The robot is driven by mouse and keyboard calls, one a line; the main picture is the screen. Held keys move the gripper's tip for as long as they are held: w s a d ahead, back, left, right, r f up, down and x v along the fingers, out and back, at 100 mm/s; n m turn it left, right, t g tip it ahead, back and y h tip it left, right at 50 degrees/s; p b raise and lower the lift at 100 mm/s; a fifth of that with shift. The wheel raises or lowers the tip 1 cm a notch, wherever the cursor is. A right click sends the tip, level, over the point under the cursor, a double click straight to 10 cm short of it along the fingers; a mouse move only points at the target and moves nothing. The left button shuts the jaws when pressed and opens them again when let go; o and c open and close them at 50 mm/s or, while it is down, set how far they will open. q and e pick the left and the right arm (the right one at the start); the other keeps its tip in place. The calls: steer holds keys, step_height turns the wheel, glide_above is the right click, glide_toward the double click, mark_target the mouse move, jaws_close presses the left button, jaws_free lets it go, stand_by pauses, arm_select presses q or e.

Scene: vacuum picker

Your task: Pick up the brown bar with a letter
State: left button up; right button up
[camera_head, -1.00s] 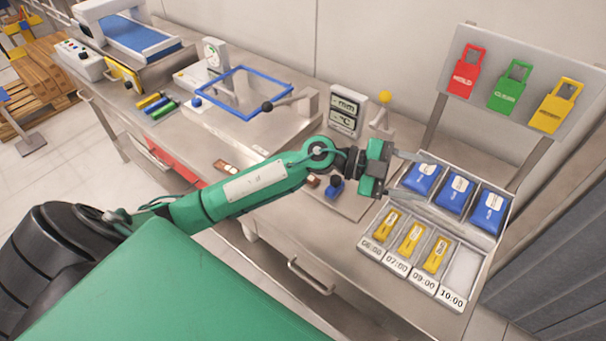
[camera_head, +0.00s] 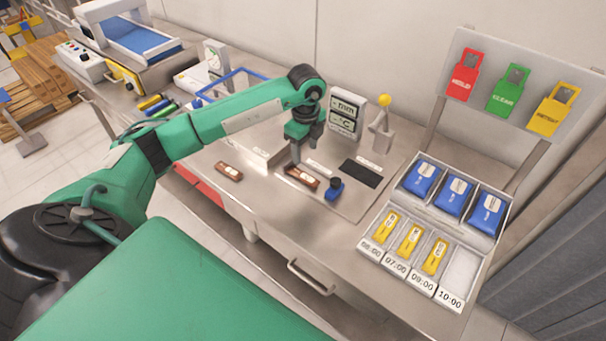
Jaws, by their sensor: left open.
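Two brown bars lie on the bench. One brown bar (camera_head: 302,177) lies on the metal plate, beside a blue knob, with a pale mark on it. The other brown bar (camera_head: 229,171) lies to its left on the bench, also with a pale mark. Both marks are too small to read as letters. My left gripper (camera_head: 300,156) points down, open, just above and behind the bar on the plate. I cannot tell whether its fingers straddle or touch that bar. My right gripper is not in view.
A blue knob (camera_head: 334,188) stands close to the right of the bar. A display box (camera_head: 346,117) and a yellow-topped lever (camera_head: 384,125) stand behind. A tray (camera_head: 374,248) of blue and yellow packs is at the right. The bench front is clear.

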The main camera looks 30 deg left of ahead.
arm_select(q)
glide_above(305, 176)
step_height(305, 176, down, 5)
steer(key=shift+r+p, duration=0.2)
steer(key=shift+p, duration=0.25)
step_height(305, 176, down, 5)
steer(key=p, duration=0.2)
steer(key=shift+a+r+p, duration=0.1)
steer(key=shift+r+p, duration=0.1)
steer(key=shift+p, duration=0.15)
steer(key=shift+f, duration=0.35)
steer(key=c, duration=0.9)
steer(key=shift+c, duration=1.2)
steer(key=shift+r, duration=0.1)
